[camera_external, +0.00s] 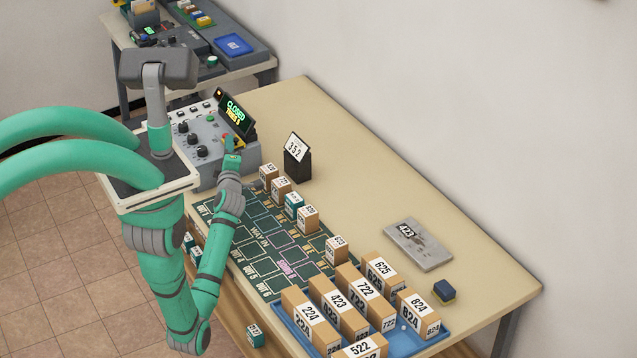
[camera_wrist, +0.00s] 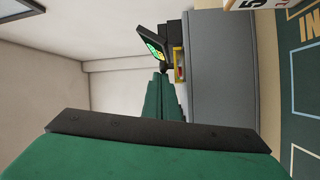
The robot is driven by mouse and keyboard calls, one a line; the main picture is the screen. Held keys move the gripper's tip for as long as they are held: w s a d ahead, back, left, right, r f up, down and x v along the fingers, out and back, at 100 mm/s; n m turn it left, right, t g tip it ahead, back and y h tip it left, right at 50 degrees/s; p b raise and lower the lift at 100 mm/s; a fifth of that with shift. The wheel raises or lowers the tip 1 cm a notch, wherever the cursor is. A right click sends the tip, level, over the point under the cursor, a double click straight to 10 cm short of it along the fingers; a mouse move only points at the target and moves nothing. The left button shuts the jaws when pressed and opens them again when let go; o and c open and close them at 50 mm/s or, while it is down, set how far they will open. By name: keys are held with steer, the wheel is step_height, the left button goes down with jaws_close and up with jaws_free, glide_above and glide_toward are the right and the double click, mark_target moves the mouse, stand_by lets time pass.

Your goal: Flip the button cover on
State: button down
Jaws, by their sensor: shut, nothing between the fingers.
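The grey control panel (camera_external: 198,150) stands at the far left of the table. A small red button (camera_external: 225,136) is on its right part, with a yellow piece (camera_external: 239,142) beside it, likely part of its cover. My gripper (camera_external: 230,155) is shut and empty, at the panel's right front, close to the button. In the wrist view, my green fingers (camera_wrist: 163,98) point toward a yellow frame (camera_wrist: 177,55) with red inside at the panel's side. The fingers partly hide this area. I cannot tell whether they touch the cover, or whether it is raised.
A lit display reading CLOSED (camera_external: 236,112) stands on the panel just behind the gripper. A black stand with card 352 (camera_external: 297,158) is to the right. Numbered boxes (camera_external: 308,220) line the green mat (camera_external: 250,237). A blue tray (camera_external: 432,341) holds larger boxes.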

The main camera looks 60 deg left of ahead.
steer(key=v, duration=1)
steer(key=shift+s, duration=0.1)
stand_by(0.6)
